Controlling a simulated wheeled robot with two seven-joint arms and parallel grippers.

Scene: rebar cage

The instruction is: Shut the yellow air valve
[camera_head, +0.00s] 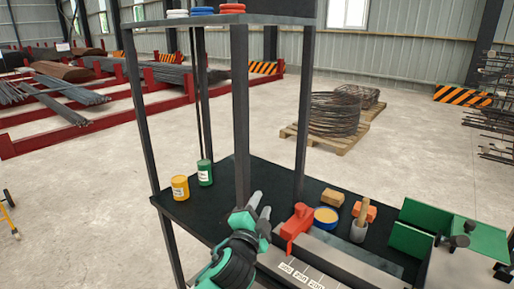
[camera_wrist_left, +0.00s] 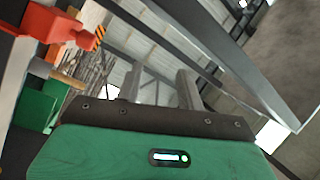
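I cannot make out a yellow air valve in either view. My left gripper (camera_head: 260,207) is above the black bench top, in front of a dark upright post and left of a red-orange tool (camera_head: 297,224). Its two grey fingers are apart with nothing between them. They also show apart in the left wrist view (camera_wrist_left: 158,87), pointing towards the hall wall and roof. The red-orange tool shows at the upper left of the left wrist view (camera_wrist_left: 50,25). My right gripper is in neither view.
Yellow (camera_head: 180,188) and green (camera_head: 205,172) cans stand on the bench's left part. Dark posts carry an upper shelf (camera_head: 222,20) with coloured rings. Open floor lies beyond.

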